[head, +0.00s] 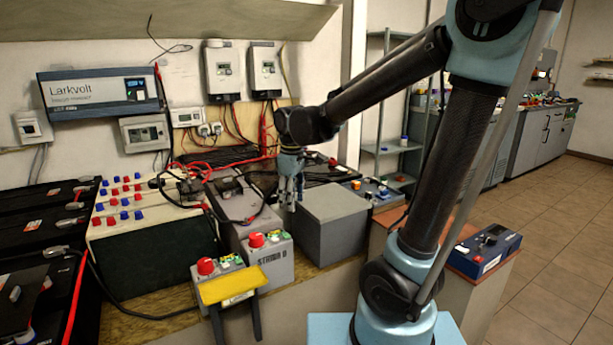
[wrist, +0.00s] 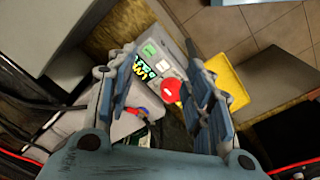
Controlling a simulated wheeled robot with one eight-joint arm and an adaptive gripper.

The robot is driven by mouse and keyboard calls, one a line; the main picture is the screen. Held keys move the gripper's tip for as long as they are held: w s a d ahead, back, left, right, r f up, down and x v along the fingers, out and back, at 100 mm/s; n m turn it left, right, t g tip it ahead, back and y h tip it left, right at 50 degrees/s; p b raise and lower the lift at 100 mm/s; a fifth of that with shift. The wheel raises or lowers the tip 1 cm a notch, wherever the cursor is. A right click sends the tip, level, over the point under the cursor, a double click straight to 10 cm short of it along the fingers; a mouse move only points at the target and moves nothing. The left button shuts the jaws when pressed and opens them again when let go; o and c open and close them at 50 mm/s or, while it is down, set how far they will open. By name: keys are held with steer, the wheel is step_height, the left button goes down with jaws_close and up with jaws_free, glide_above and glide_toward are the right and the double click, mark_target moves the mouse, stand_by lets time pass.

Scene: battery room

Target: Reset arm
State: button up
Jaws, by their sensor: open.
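My gripper (head: 290,196) hangs pointing down over the bench, beside the left edge of a plain grey box (head: 333,222) and behind the control boxes. In the wrist view its two ribbed blue-grey fingers (wrist: 164,85) stand apart with nothing held between them. Beyond them show a grey control box (wrist: 178,58) and a red button (wrist: 171,90). In the head view this grey box (head: 270,267) has a red button (head: 256,239) and dark lettering. My arm is bent, its forearm reaching left across the bench. I cannot tell whether the fingers touch the grey box.
A second red-button box with a yellow plate (head: 228,285) stands at the bench front. Black batteries (head: 45,215) and a cream unit with red and blue terminals (head: 150,235) stand left. Loose cables cross the bench.

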steer(key=s+d+f+m, duration=0.2)
steer(key=s+d+m, duration=0.2)
steer(key=d, duration=0.4)
steer(key=s+d+f+m+t, duration=0.1)
steer(key=s+d+f+m, duration=0.2)
steer(key=s+d+m, duration=0.2)
steer(key=s+d+f+m, duration=0.3)
steer(key=s+d, duration=0.3)
steer(key=d, duration=0.6)
steer(key=shift+f+m+t, duration=0.25)
steer(key=shift+m+t, duration=0.05)
steer(key=shift+m, duration=0.5)
steer(key=shift+s, duration=0.1)
steer(key=shift+w+f, duration=0.2)
steer(key=shift+w, duration=0.25)
